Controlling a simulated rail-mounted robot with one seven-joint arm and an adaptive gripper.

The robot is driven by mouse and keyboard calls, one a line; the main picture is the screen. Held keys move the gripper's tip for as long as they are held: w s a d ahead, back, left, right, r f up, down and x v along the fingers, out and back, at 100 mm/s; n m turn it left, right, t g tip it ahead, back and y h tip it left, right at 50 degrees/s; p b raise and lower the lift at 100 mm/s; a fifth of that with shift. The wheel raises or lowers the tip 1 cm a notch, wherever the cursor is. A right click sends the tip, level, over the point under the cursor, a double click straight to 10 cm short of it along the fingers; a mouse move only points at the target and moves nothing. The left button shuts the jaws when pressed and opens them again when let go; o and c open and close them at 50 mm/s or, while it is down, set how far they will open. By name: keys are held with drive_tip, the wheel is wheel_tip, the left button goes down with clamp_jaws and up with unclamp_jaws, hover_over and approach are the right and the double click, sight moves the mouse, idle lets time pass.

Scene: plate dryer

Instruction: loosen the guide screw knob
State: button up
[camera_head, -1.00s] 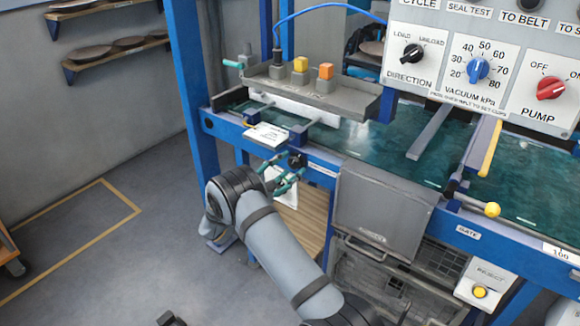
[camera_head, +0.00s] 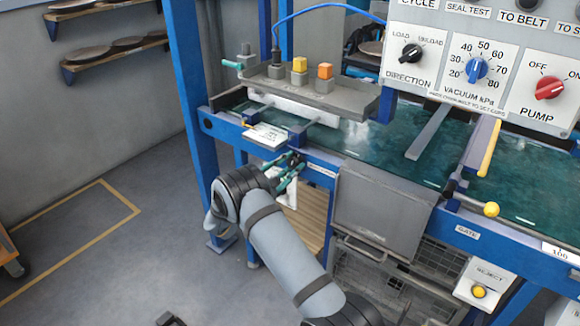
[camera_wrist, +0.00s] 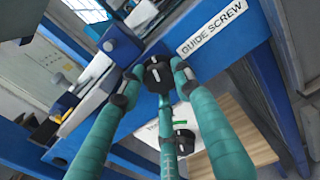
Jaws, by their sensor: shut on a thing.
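In the head view my gripper (camera_head: 288,172) reaches up to the front rail from below. The far side of the knob is hidden by the fingers.
A green belt (camera_head: 370,145) lies behind the blue rail. A white card (camera_head: 265,136) sits on the rail to the left. A grey flap (camera_head: 380,212) hangs at the right of the gripper. Open floor lies to the left.

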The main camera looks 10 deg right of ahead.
drive_tip(key=shift+f, duration=0.1)
drive_tip(key=c, duration=0.4)
drive_tip(key=shift+f+m+b, duration=0.1)
drive_tip(key=shift+m+b, duration=0.45)
drive_tip(key=shift+m, duration=0.05)
drive_tip(key=o, duration=1.2)
drive_tip(key=shift+c, duration=0.2)
drive_tip(key=v, duration=1.2)
